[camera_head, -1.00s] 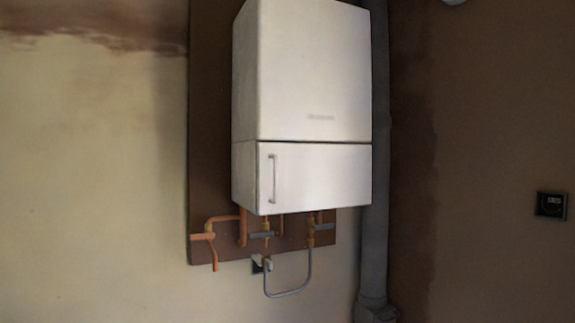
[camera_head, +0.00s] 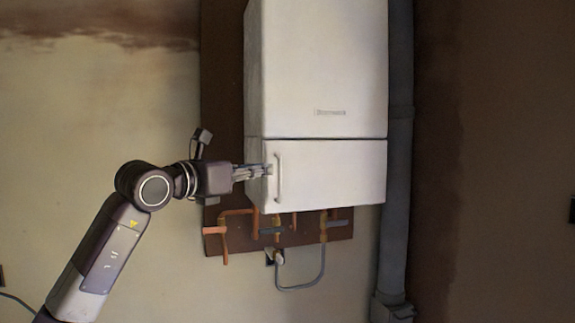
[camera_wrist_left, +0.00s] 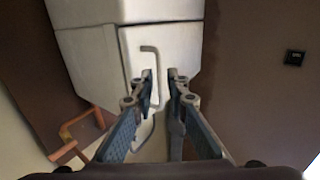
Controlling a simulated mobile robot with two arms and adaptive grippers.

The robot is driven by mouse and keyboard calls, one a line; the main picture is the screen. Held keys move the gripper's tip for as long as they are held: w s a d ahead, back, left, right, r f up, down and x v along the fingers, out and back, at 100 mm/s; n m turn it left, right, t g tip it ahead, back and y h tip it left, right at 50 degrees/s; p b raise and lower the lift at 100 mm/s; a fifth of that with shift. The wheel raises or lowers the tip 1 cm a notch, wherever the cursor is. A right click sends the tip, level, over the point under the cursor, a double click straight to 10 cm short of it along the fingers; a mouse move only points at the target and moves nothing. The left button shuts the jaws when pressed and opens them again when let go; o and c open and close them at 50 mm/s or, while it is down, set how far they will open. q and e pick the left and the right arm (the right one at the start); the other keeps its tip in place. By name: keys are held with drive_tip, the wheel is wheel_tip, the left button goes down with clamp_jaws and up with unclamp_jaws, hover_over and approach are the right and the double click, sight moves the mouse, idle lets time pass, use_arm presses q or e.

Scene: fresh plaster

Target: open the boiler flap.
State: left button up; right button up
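The boiler flap (camera_head: 335,175) is the white lower front panel of the boiler, and it looks closed. A slim upright handle (camera_head: 279,178) sits near its left edge; it also shows in the left wrist view (camera_wrist_left: 155,58). My left gripper (camera_head: 268,171) comes in from the left, its fingertips just beside the handle's upper part. In the left wrist view, the gripper (camera_wrist_left: 161,76) has its fingers apart, with the handle's bar seen between them, closer to the left finger. I cannot tell whether they touch it. My right gripper is not in view.
The boiler's upper casing (camera_head: 316,70) is above the flap. Copper pipes (camera_head: 237,214) and a grey hose (camera_head: 300,288) hang below. A grey vertical pipe (camera_head: 398,180) runs close on the right. The space in front of the flap looks clear.

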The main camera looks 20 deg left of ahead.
sight(279, 169)
use_arm(q)
drive_tip(key=p+x, duration=0.3)
drive_tip(key=x, duration=0.3)
drive_tip(key=shift+w, duration=0.25)
drive_tip(key=shift+w+d, duration=0.2)
drive_tip(key=shift+w, duration=0.1)
drive_tip(key=shift+w+f, duration=0.1)
drive_tip(key=shift+w, duration=0.1)
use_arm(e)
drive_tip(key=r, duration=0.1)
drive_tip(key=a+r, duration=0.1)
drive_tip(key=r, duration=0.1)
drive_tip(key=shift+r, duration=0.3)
use_arm(q)
clamp_jaws()
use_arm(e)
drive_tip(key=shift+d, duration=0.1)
use_arm(q)
drive_tip(key=shift+s+f, duration=0.1)
drive_tip(key=shift+s, duration=0.05)
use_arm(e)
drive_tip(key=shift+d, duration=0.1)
